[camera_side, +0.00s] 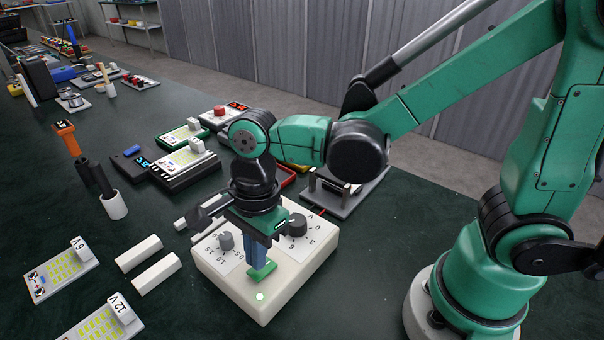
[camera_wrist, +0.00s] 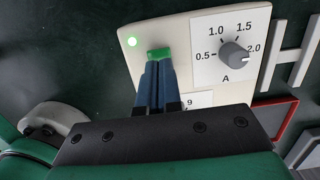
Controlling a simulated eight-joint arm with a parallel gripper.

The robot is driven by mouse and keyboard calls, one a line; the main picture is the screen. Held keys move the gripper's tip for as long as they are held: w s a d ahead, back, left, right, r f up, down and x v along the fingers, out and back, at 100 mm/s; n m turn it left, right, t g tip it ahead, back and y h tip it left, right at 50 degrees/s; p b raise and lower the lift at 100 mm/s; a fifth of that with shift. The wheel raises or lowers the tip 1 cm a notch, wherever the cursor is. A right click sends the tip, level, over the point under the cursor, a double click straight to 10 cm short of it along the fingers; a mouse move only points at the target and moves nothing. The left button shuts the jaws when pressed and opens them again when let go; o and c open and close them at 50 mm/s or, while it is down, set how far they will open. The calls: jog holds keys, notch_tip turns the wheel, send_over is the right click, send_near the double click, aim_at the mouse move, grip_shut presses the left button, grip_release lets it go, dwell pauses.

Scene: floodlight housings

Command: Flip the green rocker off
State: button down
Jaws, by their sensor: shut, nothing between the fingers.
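The green rocker (camera_side: 262,271) sits on the top of a white box (camera_side: 309,268), near its front corner. In the wrist view the rocker (camera_wrist: 158,54) shows just beyond my fingertips.
The box carries grey knobs, one marked A (camera_wrist: 233,53) and one marked V (camera_side: 297,224). Two white bars (camera_side: 147,262) lie left of it. LED boards (camera_side: 62,270) lie further left, a metal fixture (camera_side: 342,188) behind. The table right of the box is clear.

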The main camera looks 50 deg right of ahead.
jog(key=shift+f, duration=0.65)
jog(key=shift+a+f, duration=0.1)
jog(key=shift+f, duration=0.05)
jog(key=shift+d+r, duration=0.2)
jog(key=shift+d, duration=0.6)
notch_tip(320, 180, up, 14)
jog(key=d, duration=0.1)
jog(key=shift+d, duration=0.35)
